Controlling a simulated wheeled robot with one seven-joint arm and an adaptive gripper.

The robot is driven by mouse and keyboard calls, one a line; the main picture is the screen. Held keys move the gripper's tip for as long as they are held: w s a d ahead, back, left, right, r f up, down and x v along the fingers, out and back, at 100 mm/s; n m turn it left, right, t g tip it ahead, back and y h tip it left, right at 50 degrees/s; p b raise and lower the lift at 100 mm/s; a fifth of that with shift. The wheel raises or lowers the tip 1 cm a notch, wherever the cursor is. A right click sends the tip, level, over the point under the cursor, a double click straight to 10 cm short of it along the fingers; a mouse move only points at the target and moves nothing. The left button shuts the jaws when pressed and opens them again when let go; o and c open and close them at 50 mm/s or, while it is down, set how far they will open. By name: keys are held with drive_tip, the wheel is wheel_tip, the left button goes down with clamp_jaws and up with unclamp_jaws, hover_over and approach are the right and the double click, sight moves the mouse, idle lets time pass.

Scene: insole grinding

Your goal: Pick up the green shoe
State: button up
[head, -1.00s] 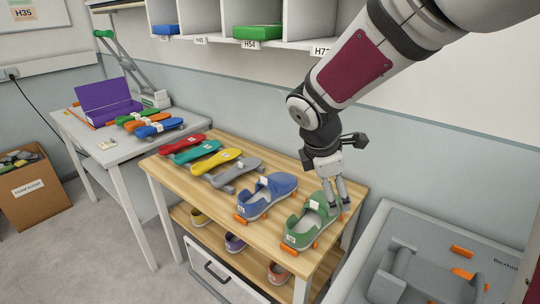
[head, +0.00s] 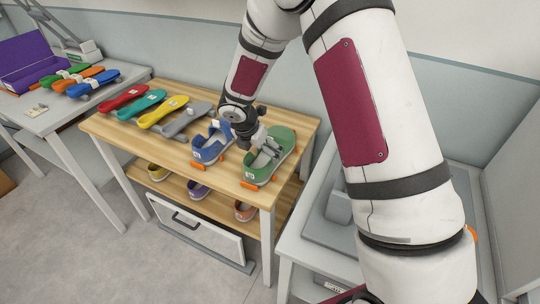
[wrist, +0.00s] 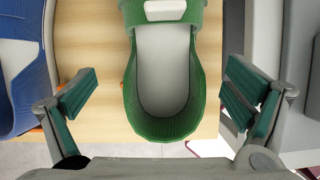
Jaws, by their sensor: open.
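The green shoe (head: 284,143) stands on the wooden bench (head: 133,143) at its right end, in orange supports. In the wrist view the green shoe (wrist: 188,104) shows its open heel end and pale inside, between the two fingers. In the wrist view my gripper (wrist: 155,100) is open, with one finger to each side of the shoe and a gap on both sides.
Red, teal, yellow and grey insole forms (head: 160,112) lie along the bench to the left. More shoes (head: 198,190) stand on the lower shelf. A grey machine (head: 335,205) is to the right of the bench. The blue shoe also shows in the wrist view (wrist: 22,80).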

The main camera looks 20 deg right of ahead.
sight(265, 162)
drive_tip(key=shift+x, duration=3.15)
drive_tip(key=shift+s, duration=0.15)
drive_tip(key=c, duration=1.5)
